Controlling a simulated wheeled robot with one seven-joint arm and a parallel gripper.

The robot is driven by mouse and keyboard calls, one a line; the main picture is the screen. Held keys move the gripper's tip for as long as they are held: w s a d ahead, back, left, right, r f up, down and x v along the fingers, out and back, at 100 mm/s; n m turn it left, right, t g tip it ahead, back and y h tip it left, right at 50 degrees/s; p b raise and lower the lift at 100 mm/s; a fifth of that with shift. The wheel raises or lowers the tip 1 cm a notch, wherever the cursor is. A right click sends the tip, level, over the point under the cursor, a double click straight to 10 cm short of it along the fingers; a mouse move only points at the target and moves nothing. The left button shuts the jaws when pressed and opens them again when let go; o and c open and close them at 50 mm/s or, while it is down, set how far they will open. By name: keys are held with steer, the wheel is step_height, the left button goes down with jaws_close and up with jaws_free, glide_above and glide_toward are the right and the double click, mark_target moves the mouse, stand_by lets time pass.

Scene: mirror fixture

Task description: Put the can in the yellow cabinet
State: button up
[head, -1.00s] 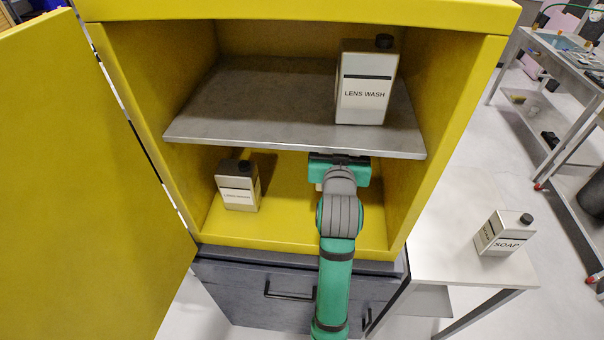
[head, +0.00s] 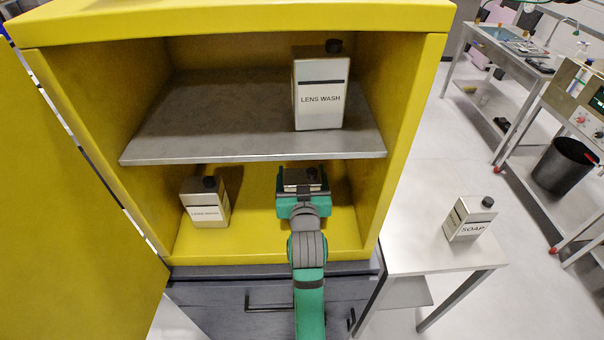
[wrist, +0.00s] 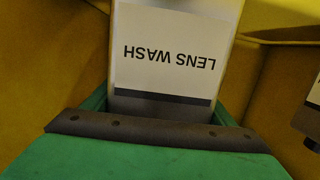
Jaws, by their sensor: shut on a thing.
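The yellow cabinet (head: 413,130) stands open with a grey middle shelf (head: 240,150). My gripper (head: 303,200) is inside its lower compartment, shut on a metal can (head: 297,176) with a black cap. In the wrist view this can (wrist: 170,50) fills the space between the green jaws, its LENS WASH label upside down. In the head view the gripper hides most of it, and I cannot tell whether its base touches the floor. A second lens wash can (head: 205,203) stands left in the same compartment. A third lens wash can (head: 320,95) stands on the shelf.
The yellow door (head: 70,200) is open at the left. A soap can (head: 469,218) stands on the white table (head: 430,250) to the right. The shelf is just above my gripper. The compartment floor between the two lower cans is clear.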

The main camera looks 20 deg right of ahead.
steer(key=shift+r, duration=0.1)
steer(key=o, duration=1.8)
steer(key=shift+c, duration=0.2)
